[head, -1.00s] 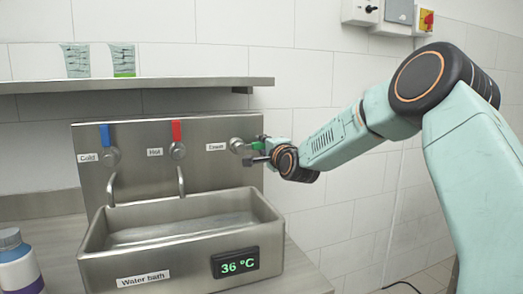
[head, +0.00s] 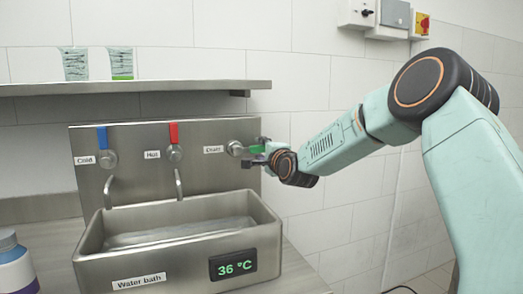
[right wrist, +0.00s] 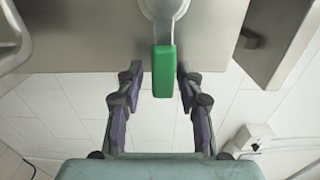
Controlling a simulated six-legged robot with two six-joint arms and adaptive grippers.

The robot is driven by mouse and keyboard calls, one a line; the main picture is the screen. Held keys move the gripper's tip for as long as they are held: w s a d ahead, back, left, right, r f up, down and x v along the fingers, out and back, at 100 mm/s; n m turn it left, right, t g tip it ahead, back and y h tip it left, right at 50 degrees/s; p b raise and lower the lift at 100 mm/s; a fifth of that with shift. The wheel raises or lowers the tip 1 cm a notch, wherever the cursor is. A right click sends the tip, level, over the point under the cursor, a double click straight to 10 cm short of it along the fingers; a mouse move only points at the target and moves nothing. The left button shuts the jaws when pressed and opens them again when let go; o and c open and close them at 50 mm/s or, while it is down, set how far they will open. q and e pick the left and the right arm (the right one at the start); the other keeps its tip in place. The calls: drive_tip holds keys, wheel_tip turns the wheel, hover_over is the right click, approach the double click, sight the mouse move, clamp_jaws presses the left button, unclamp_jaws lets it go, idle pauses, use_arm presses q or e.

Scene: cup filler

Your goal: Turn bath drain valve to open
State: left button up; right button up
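The drain valve (head: 236,148) is at the right end of the steel panel, beside its label, which seems to read "Drain". Its green handle (head: 262,143) sticks out to the right of the round hub. In the right wrist view the green handle (right wrist: 163,72) points down from the hub, toward my gripper. My right gripper (head: 258,160) is at the handle. In the right wrist view its fingers (right wrist: 158,75) are apart, one on each side of the handle, with a gap on the left and a narrower one on the right. My left gripper is not in view.
Blue (head: 102,138) and red (head: 174,134) tap handles stand upright on the panel. Below is the water bath (head: 262,225), its display (head: 233,264) reading 36 °C. A shelf (head: 150,88) with two cups runs above. A bottle (head: 14,265) stands at lower left.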

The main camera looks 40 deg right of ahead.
drive_tip(key=shift+o, duration=0.3)
drive_tip(key=shift+w, duration=0.15)
drive_tip(key=shift+a, duration=0.1)
drive_tip(key=v, duration=1.2)
